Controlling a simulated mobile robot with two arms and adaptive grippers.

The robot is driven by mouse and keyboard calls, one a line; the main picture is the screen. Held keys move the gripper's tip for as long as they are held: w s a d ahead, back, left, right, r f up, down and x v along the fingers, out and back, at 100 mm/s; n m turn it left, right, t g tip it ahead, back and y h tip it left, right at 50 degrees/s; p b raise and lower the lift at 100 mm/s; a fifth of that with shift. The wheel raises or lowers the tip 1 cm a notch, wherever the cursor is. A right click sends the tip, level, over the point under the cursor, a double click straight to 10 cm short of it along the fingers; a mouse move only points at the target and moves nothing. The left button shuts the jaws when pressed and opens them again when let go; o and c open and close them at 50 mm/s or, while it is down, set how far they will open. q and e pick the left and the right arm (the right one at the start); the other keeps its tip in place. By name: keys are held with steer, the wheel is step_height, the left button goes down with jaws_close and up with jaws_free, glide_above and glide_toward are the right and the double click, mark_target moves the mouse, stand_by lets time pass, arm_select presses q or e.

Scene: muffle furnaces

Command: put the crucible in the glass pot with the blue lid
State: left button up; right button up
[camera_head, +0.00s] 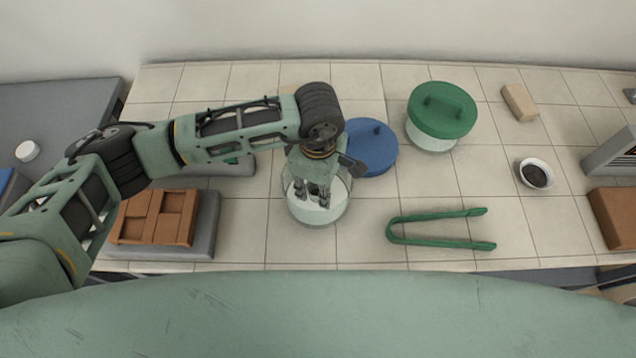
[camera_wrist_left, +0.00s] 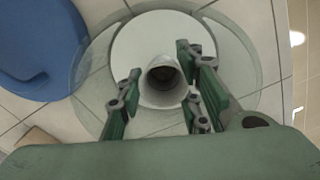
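The crucible (camera_wrist_left: 163,84), a small white cup, stands upright on the white plate inside the glass pot in the left wrist view. The glass pot (camera_head: 318,217) is round, clear and uncovered, at the middle of the table. The blue lid (camera_head: 373,150) lies on the table just behind and right of the pot; its edge also shows in the left wrist view (camera_wrist_left: 40,45). My left gripper (camera_head: 318,197) points down into the pot. Its fingers (camera_wrist_left: 160,75) are spread around the crucible with small gaps visible. In the head view the gripper mostly hides the crucible. My right gripper is out of view.
A glass pot with a green lid (camera_head: 441,110) stands at the back right. Green tongs (camera_head: 437,229) lie right of the open pot.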

mark_target(318, 194)
arm_select(q)
steer(key=shift+o, duration=1.1)
steer(key=shift+r+p, duration=0.25)
steer(key=shift+p, duration=0.05)
steer(key=shift+r, duration=0.35)
step_height(318, 194, up, 11)
steer(key=b, duration=0.2)
steer(key=shift+s, duration=0.1)
